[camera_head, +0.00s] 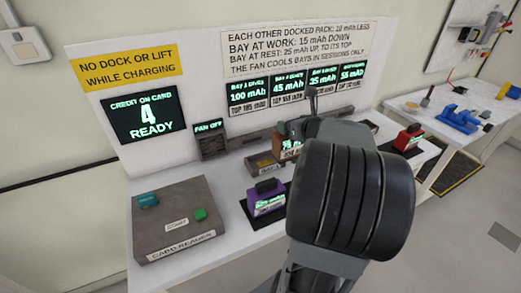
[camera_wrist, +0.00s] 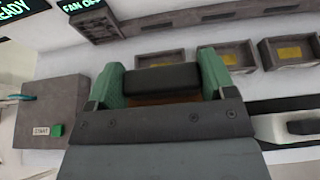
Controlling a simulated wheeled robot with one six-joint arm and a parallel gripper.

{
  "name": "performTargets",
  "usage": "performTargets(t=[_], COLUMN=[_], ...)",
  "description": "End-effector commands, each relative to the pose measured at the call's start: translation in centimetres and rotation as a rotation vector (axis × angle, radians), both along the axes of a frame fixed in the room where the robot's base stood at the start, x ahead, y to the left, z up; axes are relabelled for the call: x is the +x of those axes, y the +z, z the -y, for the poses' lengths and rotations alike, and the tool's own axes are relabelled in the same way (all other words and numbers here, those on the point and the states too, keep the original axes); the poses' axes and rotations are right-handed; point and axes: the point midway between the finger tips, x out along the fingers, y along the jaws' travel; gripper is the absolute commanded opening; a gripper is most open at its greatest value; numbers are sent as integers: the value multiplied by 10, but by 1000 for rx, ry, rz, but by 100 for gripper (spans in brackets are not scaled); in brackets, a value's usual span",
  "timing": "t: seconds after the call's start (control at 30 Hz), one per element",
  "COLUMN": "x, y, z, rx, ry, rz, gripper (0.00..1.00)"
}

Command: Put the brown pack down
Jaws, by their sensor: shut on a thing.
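The brown pack (camera_head: 285,148) shows partly in the head view, behind my arm and near the back of the bench. In the wrist view its black handle (camera_wrist: 162,78) sits between the green fingers of my gripper (camera_wrist: 161,70), which is shut on it. A strip of the brown body (camera_wrist: 165,99) shows below the handle. The pack's underside is hidden, so I cannot tell whether it touches anything. Grey bay trays (camera_wrist: 170,59) stand behind it in the wrist view; one labelled tray (camera_head: 263,164) shows left of the pack in the head view.
A purple pack (camera_head: 266,200) stands on a dark pad in front. A red pack (camera_head: 408,138) stands at right. The card reader (camera_head: 174,222) fills the left bench.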

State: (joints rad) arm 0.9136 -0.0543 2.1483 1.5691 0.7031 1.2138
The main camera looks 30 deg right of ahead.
Motion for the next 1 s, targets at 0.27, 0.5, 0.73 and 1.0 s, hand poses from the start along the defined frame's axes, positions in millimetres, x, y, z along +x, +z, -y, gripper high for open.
performTargets(t=[0.27,0.5,0.73,1.0], x=[63,103,121,133], y=[-29,-64,-83,-100], z=[-8,-13,-15,-16], rx=[3,2,1,2], ry=[4,2,3,4], rz=[-2,-1,1,-1], gripper=[15,15,15,15])
